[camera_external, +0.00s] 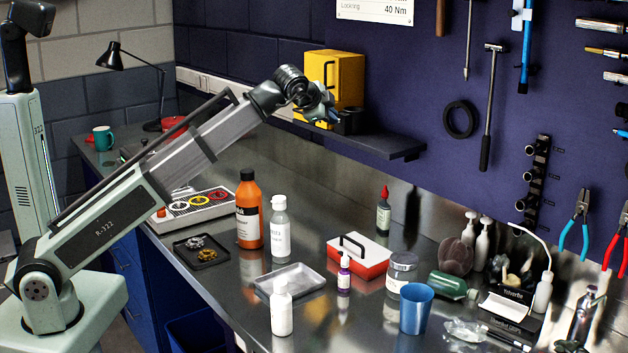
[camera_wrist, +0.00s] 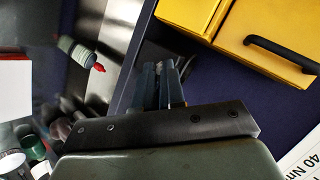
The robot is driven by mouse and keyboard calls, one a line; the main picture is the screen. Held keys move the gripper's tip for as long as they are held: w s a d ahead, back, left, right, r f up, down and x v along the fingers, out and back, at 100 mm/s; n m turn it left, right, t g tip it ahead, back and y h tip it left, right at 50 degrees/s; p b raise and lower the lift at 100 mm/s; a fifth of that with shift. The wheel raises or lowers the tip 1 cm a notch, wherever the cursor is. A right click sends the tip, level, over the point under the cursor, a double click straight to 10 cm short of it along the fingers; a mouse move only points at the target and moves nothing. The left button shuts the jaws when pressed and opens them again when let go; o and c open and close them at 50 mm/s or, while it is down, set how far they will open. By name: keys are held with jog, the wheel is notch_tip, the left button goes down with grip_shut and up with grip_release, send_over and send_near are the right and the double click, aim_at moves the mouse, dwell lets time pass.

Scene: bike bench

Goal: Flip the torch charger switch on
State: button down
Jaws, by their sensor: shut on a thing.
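My gripper (camera_external: 322,112) is over the dark wall shelf, in front of the yellow box. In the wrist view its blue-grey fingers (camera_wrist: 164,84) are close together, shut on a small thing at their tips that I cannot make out. A dark, rounded object (camera_external: 348,122) sits on the shelf just right of the gripper in the external view. I cannot tell whether it is the torch charger. No switch or its position can be made out in either view; the gripper hides the area around its tips.
The yellow box (camera_external: 345,78) with a black handle stands on the shelf (camera_external: 385,143) close behind the gripper; it also shows in the wrist view (camera_wrist: 228,38). The bench below holds bottles, trays and a red-and-white box (camera_external: 358,263). Tools hang on the wall at right.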

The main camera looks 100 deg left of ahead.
jog(key=c, duration=1.2)
grip_release()
jog(key=v, duration=1.3)
jog(key=shift+s+d+r, duration=0.15)
jog(key=shift+s+d, duration=0.1)
jog(key=shift+d, duration=0.05)
